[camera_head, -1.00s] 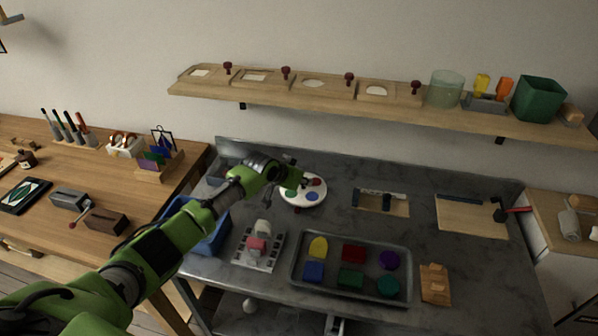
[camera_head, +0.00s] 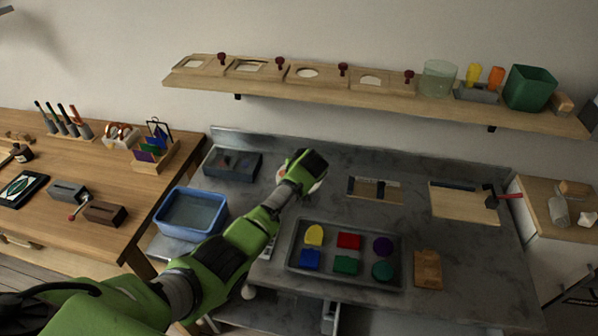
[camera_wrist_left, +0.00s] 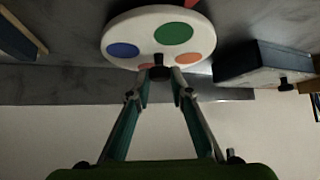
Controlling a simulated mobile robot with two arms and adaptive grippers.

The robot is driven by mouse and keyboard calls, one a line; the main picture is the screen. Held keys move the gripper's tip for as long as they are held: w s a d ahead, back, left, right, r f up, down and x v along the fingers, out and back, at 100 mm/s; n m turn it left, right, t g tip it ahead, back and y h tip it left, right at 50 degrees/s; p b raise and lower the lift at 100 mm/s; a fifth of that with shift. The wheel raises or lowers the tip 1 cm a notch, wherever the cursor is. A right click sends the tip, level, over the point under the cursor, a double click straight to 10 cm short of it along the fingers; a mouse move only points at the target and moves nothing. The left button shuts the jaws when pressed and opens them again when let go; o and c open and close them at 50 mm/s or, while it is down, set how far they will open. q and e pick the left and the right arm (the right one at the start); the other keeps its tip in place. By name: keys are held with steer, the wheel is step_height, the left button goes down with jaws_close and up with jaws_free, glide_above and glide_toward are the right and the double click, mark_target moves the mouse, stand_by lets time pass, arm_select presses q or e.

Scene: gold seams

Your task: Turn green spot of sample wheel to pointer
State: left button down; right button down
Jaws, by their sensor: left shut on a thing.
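The sample wheel (camera_wrist_left: 137,35) is a white disc with a blue spot (camera_wrist_left: 123,50), a green spot (camera_wrist_left: 174,33) and an orange spot (camera_wrist_left: 188,58); a further reddish spot is partly covered at its near rim. A small red piece (camera_wrist_left: 192,3) shows beyond the far rim; I cannot tell if it is the pointer. My left gripper (camera_wrist_left: 160,76) is shut on a dark peg (camera_wrist_left: 159,60) at the wheel's near rim. In the head view my left gripper (camera_head: 307,167) hides most of the wheel (camera_head: 314,187). My right gripper is not in view.
A dark box (camera_head: 232,163) and a blue bin (camera_head: 192,213) stand left of the wheel. A tray (camera_head: 295,262) of coloured blocks lies in front. A wooden board (camera_head: 392,190) is to the right. A shelf (camera_head: 430,101) runs above the bench.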

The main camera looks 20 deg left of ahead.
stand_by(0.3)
arm_select(q)
steer(key=c, duration=1.9)
jaws_free()
steer(key=shift+v, duration=6)
steer(key=shift+d, duration=0.1)
steer(key=shift+f, duration=0.15)
